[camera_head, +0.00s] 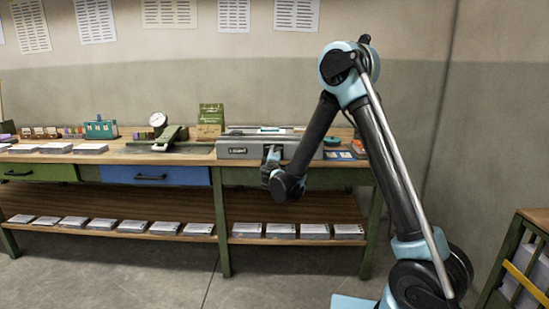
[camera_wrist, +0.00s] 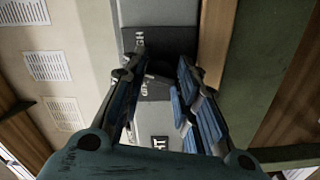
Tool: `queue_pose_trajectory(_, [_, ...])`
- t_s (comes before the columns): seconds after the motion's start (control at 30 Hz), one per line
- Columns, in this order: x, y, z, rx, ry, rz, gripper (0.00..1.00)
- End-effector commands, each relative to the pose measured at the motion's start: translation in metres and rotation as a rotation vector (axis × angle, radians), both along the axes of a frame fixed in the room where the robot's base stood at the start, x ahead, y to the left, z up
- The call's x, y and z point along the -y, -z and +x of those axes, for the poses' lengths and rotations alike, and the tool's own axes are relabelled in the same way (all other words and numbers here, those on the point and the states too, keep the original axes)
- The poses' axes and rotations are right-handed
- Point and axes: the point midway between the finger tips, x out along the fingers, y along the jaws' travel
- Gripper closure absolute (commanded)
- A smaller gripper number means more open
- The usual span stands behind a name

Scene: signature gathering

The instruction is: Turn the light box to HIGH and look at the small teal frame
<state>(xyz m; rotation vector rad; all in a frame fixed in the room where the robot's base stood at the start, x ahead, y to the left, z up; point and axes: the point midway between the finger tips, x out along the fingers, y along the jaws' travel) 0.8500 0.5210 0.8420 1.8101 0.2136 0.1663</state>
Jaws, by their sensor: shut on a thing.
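The light box (camera_head: 236,152) is a long grey case on the workbench, with a dark label on its front. My gripper (camera_head: 271,155) is at its front face, right of that label. In the wrist view my gripper (camera_wrist: 158,78) has its blue-padded fingers on both sides of a dark switch knob (camera_wrist: 155,89) on the box front, shut on it. A dark plate reading HIGH (camera_wrist: 138,40) shows beyond the fingertips; other lettering by the knob is partly hidden. The knob's exact setting cannot be told. A small teal piece (camera_head: 270,129) lies on the light box top, too small to identify surely.
Small items (camera_head: 333,142) lie right of the box. A green cart (camera_head: 522,262) stands at right. The floor in front is clear.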

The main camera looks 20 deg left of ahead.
Motion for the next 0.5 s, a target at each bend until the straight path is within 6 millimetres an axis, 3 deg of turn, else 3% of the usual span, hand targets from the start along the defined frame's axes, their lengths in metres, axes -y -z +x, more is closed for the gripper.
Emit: queue_pose_trajectory(0.5, [-0.0001, 0.0016, -0.0006, -0.106, 0.0, 0.435, 0.96])
